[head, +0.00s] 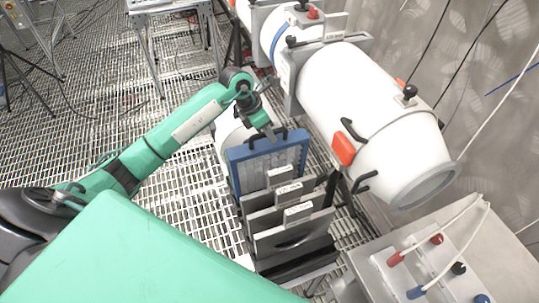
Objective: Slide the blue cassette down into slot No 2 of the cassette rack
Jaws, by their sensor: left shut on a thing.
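The blue cassette (240,152) is a flat framed panel with a pale centre and a dark handle on its top edge. My left gripper (269,133) is shut on that handle from above, and the cassette hangs roughly upright. The cassette rack (262,243) has several upright grey plates with white labels, the lettering too small to read surely. The cassette is at the far side of these plates; its lower edge is partly hidden by them. I cannot tell whether it is inside a slot. My right gripper is not in view.
A large white cylinder (375,110) with black handles and an orange block lies close to the right of the rack. A grey box with red, black and blue plugs (437,239) stands at the lower right. Open grating (80,130) lies at left.

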